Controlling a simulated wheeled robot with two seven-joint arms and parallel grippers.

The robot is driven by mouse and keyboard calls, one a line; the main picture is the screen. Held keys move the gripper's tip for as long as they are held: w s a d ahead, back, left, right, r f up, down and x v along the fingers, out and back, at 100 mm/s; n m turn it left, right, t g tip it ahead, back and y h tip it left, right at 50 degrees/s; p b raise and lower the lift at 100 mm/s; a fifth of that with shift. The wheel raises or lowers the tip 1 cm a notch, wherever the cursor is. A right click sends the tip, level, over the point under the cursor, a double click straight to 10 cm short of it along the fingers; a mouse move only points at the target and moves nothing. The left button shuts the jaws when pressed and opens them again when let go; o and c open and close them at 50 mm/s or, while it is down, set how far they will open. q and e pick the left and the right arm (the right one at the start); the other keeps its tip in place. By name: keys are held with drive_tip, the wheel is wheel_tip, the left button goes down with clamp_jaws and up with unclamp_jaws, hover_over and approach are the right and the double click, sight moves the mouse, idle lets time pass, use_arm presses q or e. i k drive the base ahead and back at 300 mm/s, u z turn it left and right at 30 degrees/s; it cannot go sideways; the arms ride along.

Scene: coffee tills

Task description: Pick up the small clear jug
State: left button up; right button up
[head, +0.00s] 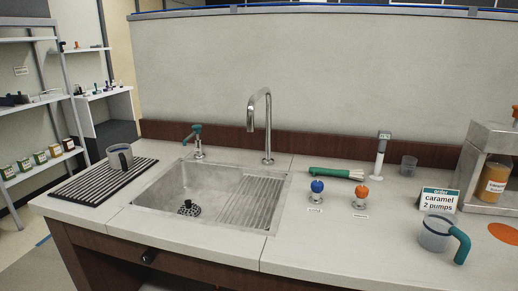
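A larger see-through jug (434,232) with a teal handle stands nearer the front right. A grey jug-like cup (120,157) stands on the ribbed black drainer mat (83,188) at the left. Neither of my grippers shows in the head view, and nothing is seen touching these vessels.
A steel sink (165,190) with a tall tap (268,120) takes up the counter's left middle.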

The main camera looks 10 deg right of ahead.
sight(439, 226)
drive_tip(key=z, duration=1.7)
drive_tip(key=k, duration=0.5)
drive_tip(key=z, duration=0.6)
drive_tip(key=i, duration=0.85)
drive_tip(key=u, duration=0.1)
